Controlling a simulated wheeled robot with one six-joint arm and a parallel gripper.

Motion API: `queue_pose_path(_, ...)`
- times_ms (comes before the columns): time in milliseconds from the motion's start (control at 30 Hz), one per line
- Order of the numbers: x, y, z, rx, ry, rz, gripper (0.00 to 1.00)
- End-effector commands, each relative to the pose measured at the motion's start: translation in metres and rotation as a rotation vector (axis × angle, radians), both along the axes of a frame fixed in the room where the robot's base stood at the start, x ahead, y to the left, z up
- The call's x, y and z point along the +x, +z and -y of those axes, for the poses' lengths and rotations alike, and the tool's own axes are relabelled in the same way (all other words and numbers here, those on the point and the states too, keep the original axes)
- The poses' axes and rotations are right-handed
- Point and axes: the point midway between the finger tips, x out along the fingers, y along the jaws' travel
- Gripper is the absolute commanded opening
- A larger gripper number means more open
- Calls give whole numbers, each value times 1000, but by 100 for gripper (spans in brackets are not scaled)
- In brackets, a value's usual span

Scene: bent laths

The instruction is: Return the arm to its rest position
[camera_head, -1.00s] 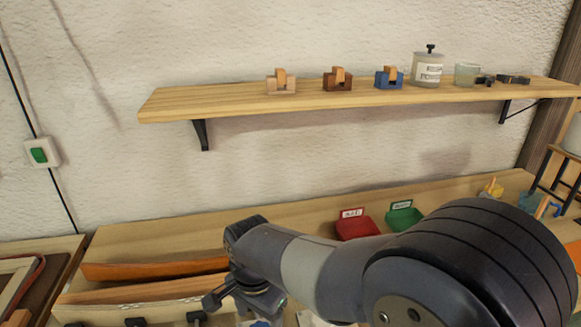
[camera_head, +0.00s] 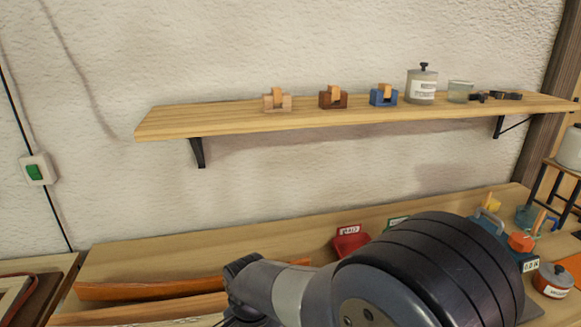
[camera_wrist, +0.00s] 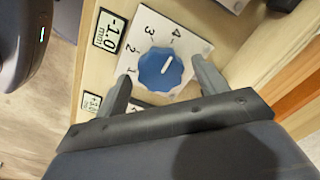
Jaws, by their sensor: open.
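My gripper (camera_wrist: 160,68) shows in the wrist view with its two fingers spread and nothing between them. Beyond the fingers is a blue dial knob (camera_wrist: 160,69) on a white plate with numbers. The fingers appear on either side of the knob; the gap between them and the plate cannot be judged. In the head view my arm crosses the lower middle, bent down to the left, and its gripper end is mostly cut off by the bottom edge.
Orange-brown laths (camera_head: 150,290) lie on the bench at the left, close to my arm. A red bin (camera_head: 350,243) and a partly hidden green bin (camera_head: 397,222) stand behind my arm. A grey pot (camera_head: 553,281) stands at right. The wall shelf (camera_head: 220,122) is above, clear of my arm.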

Motion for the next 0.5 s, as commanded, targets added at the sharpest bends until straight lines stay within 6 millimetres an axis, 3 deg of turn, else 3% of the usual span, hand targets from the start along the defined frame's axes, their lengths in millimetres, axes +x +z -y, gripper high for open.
queue_pose_path(500, 1, 104, -1, 6, 2, 7, 68)
